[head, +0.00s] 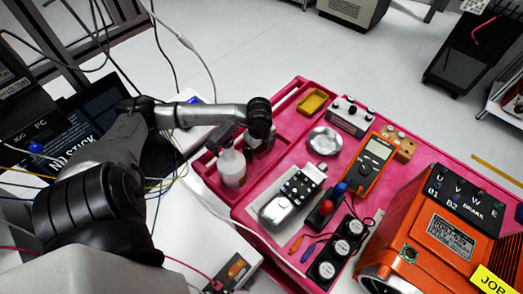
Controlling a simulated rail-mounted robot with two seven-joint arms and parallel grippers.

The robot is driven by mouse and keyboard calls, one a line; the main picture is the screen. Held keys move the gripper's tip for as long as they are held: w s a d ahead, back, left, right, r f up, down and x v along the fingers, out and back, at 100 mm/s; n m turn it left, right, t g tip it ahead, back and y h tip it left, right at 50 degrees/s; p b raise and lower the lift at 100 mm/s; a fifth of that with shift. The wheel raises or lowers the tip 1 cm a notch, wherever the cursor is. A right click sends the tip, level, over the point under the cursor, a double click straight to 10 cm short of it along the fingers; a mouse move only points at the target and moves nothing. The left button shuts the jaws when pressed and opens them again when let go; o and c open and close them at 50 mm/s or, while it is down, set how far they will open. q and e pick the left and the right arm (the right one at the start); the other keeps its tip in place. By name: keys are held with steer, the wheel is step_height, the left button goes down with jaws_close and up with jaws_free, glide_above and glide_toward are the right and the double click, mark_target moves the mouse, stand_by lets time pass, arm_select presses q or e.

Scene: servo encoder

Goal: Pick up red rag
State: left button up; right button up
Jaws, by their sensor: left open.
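I cannot make out a red rag in the head view. The red-pink cart top (290,97) carries several objects, and its own colour is close to red. My left arm reaches in from the left, over the cart's back left part. My left gripper (262,146) hangs below the wrist, pointing down beside a white bottle (232,168). It is open. Its fingertips are small and partly hidden, and I see nothing held. My right gripper is not in view.
A large orange unit (432,235) fills the right. Loose cables cross the left side.

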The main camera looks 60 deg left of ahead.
arm_select(q)
steer(key=shift+c, duration=0.6)
steer(key=c, duration=0.9)
steer(key=shift+r, duration=0.1)
steer(key=shift+r, duration=0.45)
step_height(320, 180, up, 4)
steer(key=shift+w+f+p, duration=0.1)
steer(key=shift+f+p, duration=0.1)
steer(key=shift+p, duration=0.45)
steer(key=w+d+r, duration=0.1)
steer(key=w, duration=0.1)
steer(key=w+d+r, duration=0.2)
steer(key=w, duration=0.1)
steer(key=w+d+r+p, duration=0.1)
steer(key=w+d+r, duration=0.1)
steer(key=w, duration=0.1)
steer(key=shift+w+r, duration=0.25)
steer(key=shift+w+d+r, duration=0.45)
steer(key=shift+w, duration=0.25)
